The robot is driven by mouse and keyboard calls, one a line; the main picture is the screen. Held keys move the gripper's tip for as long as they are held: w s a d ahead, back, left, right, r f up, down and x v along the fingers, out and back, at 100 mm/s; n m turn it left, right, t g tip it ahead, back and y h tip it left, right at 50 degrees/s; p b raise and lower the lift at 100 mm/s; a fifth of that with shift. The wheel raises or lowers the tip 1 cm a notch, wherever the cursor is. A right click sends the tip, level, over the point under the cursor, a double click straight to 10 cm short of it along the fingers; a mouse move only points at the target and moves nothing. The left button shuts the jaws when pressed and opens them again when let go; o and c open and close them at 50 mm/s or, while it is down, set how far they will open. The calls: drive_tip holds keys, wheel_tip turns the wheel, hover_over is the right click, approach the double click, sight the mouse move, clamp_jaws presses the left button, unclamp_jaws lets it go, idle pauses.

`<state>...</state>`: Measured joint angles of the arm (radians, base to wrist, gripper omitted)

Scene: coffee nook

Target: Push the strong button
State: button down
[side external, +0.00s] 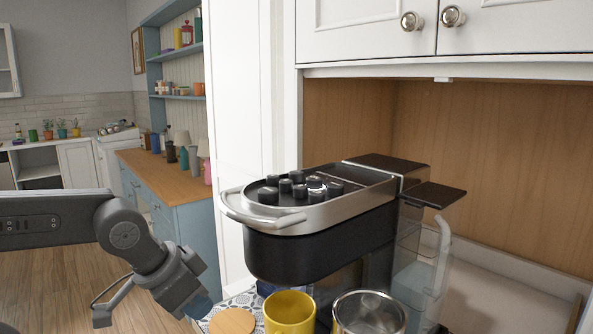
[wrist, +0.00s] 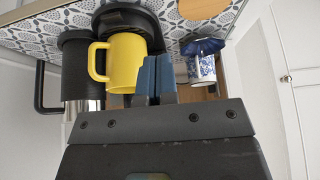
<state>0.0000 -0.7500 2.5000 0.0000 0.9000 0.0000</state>
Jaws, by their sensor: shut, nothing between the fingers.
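The coffee machine (side external: 330,240) stands on the counter in the side external view, silver and black. Several black round buttons (side external: 300,187) sit on its top panel. Their labels are too small to read, so I cannot tell which one is the strong button. My gripper (side external: 198,306) is low at the left of the machine, apart from it and well below the buttons. In the wrist view my gripper (wrist: 155,78) shows its blue fingertips together, with nothing between them. The buttons are not visible in the wrist view.
A yellow mug (side external: 290,312) and a glass or metal cup (side external: 369,314) stand below and in front of the machine. A round wooden coaster (side external: 232,322) lies beside the mug. A blue-and-white patterned cup (wrist: 203,62) shows in the wrist view. White cabinets (side external: 400,30) hang above the machine.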

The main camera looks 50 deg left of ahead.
idle(0.8)
wheel_tip(320, 180, up, 37)
drive_tip(key=m+t+y, duration=0.1)
drive_tip(key=m+t, duration=0.3)
drive_tip(key=m, duration=0.4)
hover_over(298, 173)
drive_tip(key=shift+f, duration=2.8)
drive_tip(key=shift+f, duration=4.4)
drive_tip(key=shift+a+f, duration=0.1)
drive_tip(key=shift+f, duration=0.3)
